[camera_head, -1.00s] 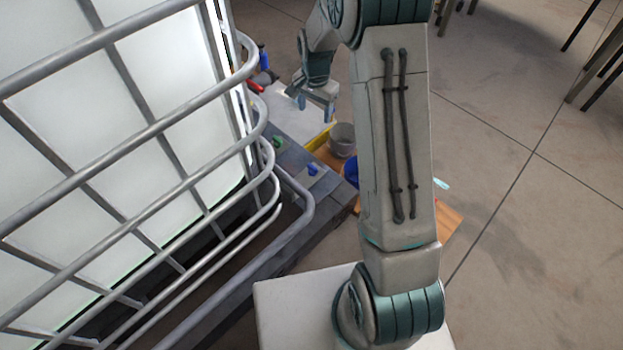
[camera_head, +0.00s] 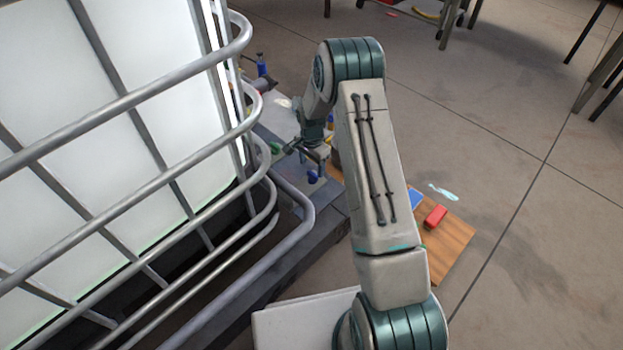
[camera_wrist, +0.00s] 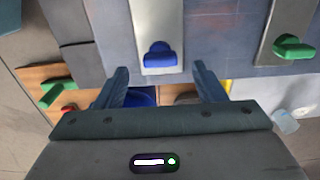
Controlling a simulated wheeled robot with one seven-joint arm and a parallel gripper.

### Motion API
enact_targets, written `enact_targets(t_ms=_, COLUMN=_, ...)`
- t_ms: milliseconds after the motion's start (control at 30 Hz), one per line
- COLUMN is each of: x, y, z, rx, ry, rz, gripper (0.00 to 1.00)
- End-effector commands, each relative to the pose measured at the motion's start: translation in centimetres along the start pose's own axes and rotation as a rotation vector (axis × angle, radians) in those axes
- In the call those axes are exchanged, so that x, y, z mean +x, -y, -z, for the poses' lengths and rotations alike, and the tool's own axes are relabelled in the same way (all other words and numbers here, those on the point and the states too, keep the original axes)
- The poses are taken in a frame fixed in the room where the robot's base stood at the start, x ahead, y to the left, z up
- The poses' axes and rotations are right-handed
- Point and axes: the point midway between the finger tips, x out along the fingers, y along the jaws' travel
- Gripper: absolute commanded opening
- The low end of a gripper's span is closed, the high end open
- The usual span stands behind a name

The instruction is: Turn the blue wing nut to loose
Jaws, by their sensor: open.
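The blue wing nut (camera_wrist: 160,55) sits on a light metal plate (camera_wrist: 158,18) in the wrist view, just beyond and between my fingertips. My gripper (camera_wrist: 160,72) is open and its two fingers point toward the wing nut, one on each side, with nothing between them. In the head view the blue wing nut (camera_head: 312,176) shows on the grey bench beside the cage, just below my gripper (camera_head: 304,157). A green wing nut (camera_wrist: 293,48) sits on its own plate to the right in the wrist view.
A white tank in a metal tube cage (camera_head: 225,150) stands close on the left of the bench. A wooden board (camera_head: 450,240) with a red block (camera_head: 435,216) lies to the right. A green object (camera_wrist: 55,92) lies lower left in the wrist view. Open floor lies right.

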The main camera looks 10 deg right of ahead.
Motion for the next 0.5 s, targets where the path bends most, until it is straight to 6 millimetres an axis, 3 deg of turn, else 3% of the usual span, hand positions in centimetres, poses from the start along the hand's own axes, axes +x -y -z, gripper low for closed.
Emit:
enact_targets(t_ms=33, x=1.6, y=-0.1, z=0.0, rx=0.0, ry=0.002, rz=-0.002, gripper=0.64)
enact_targets(t_ms=200, x=4.2, y=0.0, z=0.0, rx=-0.001, ry=0.001, rz=-0.001, gripper=0.64)
enact_targets(t_ms=500, x=5.7, y=0.0, z=0.0, rx=-0.001, ry=0.0, rz=0.0, gripper=0.64)
